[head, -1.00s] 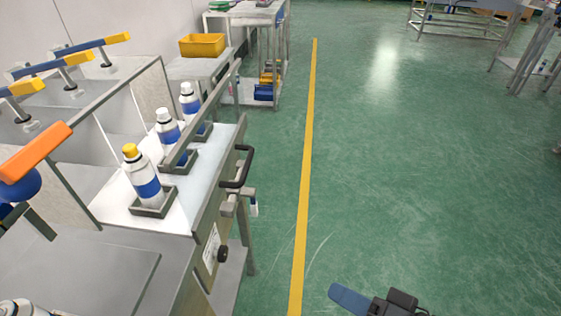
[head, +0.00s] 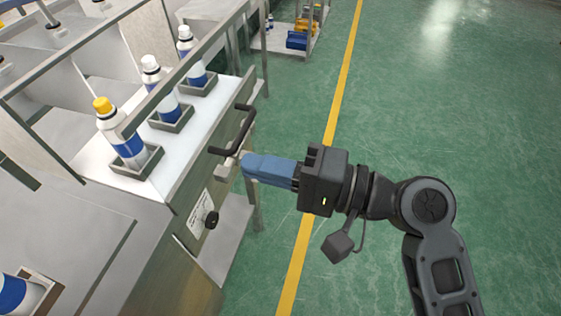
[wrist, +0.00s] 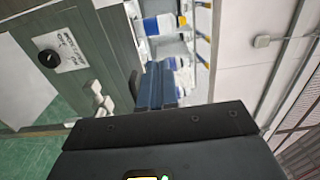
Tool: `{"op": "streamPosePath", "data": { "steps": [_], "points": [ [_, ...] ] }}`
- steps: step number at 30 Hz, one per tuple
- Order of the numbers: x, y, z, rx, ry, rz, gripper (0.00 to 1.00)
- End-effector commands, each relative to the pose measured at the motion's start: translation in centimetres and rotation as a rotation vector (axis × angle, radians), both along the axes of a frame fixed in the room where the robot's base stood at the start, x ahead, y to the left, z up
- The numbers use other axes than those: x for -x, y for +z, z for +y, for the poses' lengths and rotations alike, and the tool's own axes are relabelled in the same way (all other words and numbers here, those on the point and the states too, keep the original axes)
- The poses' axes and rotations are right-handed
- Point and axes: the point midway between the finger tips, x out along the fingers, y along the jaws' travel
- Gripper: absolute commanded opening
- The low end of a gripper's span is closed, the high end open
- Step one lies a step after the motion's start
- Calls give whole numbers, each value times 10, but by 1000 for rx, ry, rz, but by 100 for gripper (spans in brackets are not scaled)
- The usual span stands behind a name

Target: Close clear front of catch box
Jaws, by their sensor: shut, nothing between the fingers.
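The catch box cannot be told for sure. My gripper (head: 246,165), with blue fingers, is shut and empty. Its tips are close to the handle's near end in the head view; contact is unclear. The fingers (wrist: 158,87) also show in the wrist view.
A yellow-capped can (head: 122,138) and two white-capped cans (head: 154,84) (head: 190,50) stand in square grey holders. A black knob (head: 211,219) and white label (head: 199,213) are below the handle. Open green floor (head: 430,110) lies to the right, with a yellow line (head: 337,110).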

Motion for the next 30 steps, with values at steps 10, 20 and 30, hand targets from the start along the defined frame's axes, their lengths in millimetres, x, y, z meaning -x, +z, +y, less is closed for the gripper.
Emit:
{"op": "streamPosePath", "data": {
  "steps": [10, 20, 30],
  "points": [
    [-22, 2, 63, -1, 2, 0, 0],
    [-31, 0, 86, 1, -3, 0, 0],
    [-31, 0, 87, 1, -3, 0, 0]
  ]
}}
